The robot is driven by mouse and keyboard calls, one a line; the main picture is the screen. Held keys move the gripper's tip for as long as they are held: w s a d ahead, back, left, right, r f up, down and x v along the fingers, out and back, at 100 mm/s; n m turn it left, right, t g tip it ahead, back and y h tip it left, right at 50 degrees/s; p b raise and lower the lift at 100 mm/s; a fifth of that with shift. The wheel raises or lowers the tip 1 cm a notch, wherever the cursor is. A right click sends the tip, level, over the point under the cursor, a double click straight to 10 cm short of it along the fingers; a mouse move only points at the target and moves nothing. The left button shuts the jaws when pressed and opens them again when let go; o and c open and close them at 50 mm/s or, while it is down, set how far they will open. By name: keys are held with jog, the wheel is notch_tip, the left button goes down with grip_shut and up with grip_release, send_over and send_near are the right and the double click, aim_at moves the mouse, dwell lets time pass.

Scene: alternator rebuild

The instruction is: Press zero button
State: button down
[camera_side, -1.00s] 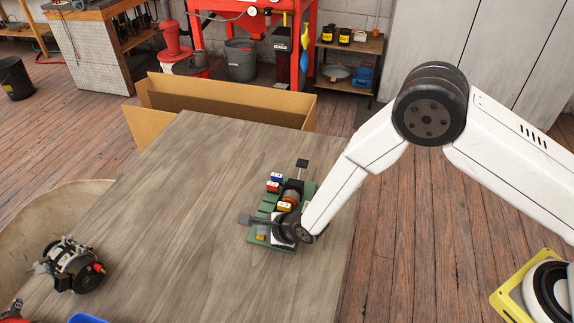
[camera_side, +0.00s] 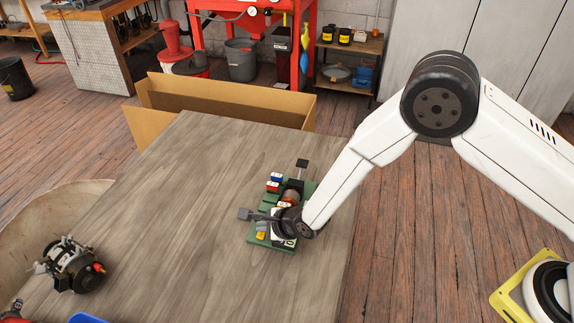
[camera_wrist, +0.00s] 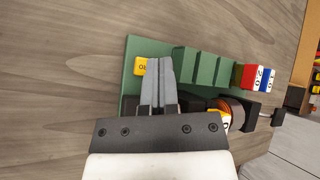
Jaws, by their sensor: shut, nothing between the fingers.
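My gripper shows in the wrist view (camera_wrist: 158,68) with its two grey fingers pressed together and nothing between them. The fingertips lie over the left end of a green board (camera_wrist: 190,65), right beside a small yellow button (camera_wrist: 139,66). Its dark lettering is partly covered by the fingers, so I cannot read it fully. I cannot tell whether the fingertips touch the button or the board. In the side view the yellow button (camera_side: 261,235) sits at the near end of the green board (camera_side: 254,241); my wrist hides the fingertips there.
A red block (camera_wrist: 250,76) and a blue block (camera_wrist: 265,79) with markings stand at the board's other end. A copper-coloured cylinder (camera_side: 290,196) stands on the board. An alternator (camera_side: 73,266) is at the left. The tabletop (camera_side: 180,210) between is clear. An open cardboard box (camera_side: 225,115) stands behind.

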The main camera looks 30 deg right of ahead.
aim_at(264, 235)
jog(key=shift+r, duration=0.1)
jog(key=shift+r, duration=2.4)
jog(key=s+d+r+n+g+h, duration=0.1)
jog(key=s+d+r+n, duration=0.2)
jog(key=d+r+n, duration=0.35)
jog(key=s+d+r+n+g+h, duration=0.1)
jog(key=s+d+r+n+h, duration=0.2)
jog(key=d, duration=0.7)
jog(key=s+d+r+n+g, duration=0.3)
jog(key=s+d+r+n, duration=0.1)
jog(key=s+d+n, duration=0.8)
jog(key=shift+s+d+g, duration=0.25)
jog(key=shift+s+g, duration=0.05)
jog(key=shift+s, duration=0.25)
